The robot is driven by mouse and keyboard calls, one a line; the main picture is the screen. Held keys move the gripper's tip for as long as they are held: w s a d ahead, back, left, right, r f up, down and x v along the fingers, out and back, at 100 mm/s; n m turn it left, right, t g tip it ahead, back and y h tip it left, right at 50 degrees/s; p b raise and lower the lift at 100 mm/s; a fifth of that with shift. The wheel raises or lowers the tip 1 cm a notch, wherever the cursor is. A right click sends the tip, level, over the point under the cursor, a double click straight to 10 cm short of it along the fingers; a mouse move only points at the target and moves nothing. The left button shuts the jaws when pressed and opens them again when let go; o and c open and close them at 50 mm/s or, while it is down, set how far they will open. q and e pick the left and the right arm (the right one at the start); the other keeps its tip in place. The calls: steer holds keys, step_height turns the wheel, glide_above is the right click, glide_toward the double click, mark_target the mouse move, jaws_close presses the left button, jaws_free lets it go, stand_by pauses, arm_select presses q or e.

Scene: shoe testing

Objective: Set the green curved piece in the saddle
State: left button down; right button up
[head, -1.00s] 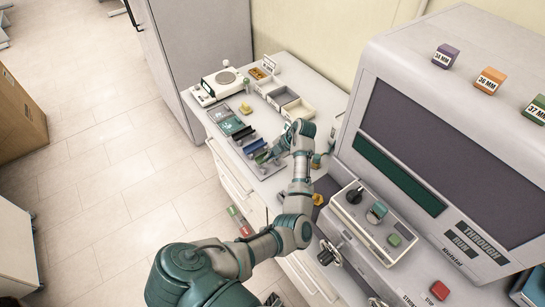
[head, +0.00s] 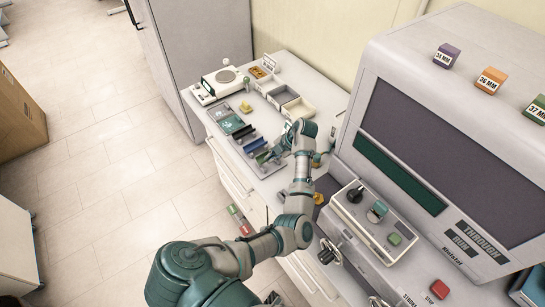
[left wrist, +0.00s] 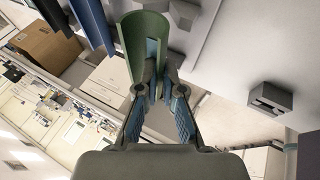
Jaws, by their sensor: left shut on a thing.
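The green curved piece (left wrist: 146,36) is a half-pipe shell in the left wrist view, at the top middle. My left gripper (left wrist: 153,82) is shut on its near edge. In the head view the green piece (head: 262,157) is a small sliver beside my left gripper (head: 272,157), at the near end of the row of curved pieces on the bench. Grey blocks show in the left wrist view, one at the right (left wrist: 271,98) and one beside the green piece (left wrist: 183,13); I cannot tell which is the saddle. My right gripper is out of view.
Blue and dark curved pieces (head: 249,139) lie in a row on the bench (head: 225,158); a blue one also shows in the left wrist view (left wrist: 93,22). Open bins (head: 284,96) and a white scale (head: 220,83) stand behind. The large testing machine (head: 450,130) stands right of my arm.

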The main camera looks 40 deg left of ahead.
arm_select(q)
steer(key=shift+a, duration=0.2)
steer(key=shift+d, duration=0.15)
stand_by(0.3)
steer(key=shift+a, duration=0.2)
steer(key=shift+f, duration=0.45)
steer(key=shift+f+b, duration=1)
steer(key=shift+f, duration=0.1)
steer(key=c, duration=1.2)
jaws_free()
steer(key=shift+c, duration=0.2)
